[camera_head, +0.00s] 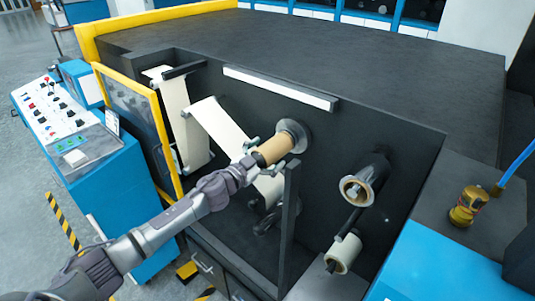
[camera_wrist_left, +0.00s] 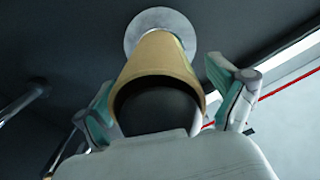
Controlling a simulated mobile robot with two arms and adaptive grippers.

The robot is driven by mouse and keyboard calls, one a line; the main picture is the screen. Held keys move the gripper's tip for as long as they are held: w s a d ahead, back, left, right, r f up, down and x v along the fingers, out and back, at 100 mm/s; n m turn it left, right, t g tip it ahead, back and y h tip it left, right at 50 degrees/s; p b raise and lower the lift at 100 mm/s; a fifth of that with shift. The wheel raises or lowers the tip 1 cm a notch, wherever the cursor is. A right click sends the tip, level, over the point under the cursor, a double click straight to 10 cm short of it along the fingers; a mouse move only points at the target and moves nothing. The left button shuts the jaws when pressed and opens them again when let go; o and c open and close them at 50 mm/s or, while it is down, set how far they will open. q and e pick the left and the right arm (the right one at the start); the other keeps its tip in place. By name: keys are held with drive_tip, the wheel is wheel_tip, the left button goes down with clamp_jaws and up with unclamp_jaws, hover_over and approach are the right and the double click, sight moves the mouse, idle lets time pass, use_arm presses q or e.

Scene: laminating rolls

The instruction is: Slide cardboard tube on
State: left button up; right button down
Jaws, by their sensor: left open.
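A brown cardboard tube (camera_head: 275,149) sits around a spindle on the dark machine face, up near a round metal flange (camera_head: 294,134). In the left wrist view the tube (camera_wrist_left: 160,56) points its open end at me, with the flange (camera_wrist_left: 160,32) right behind it. My left gripper (camera_head: 256,158) is at the tube's near end. Its fingers (camera_wrist_left: 168,100) stand apart on either side of the tube. The left finger is close to the tube's side; I cannot tell if it touches. My right gripper is not in view.
A dark upright post (camera_head: 289,225) stands just right of my left arm. Another spindle with a cardboard core (camera_head: 356,190) and a white roll (camera_head: 343,254) are to the right. A white web (camera_head: 222,128) runs behind the gripper. A yellow-framed door (camera_head: 140,120) stands open at left.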

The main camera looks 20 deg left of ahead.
use_arm(q)
drive_tip(key=v, duration=1.2)
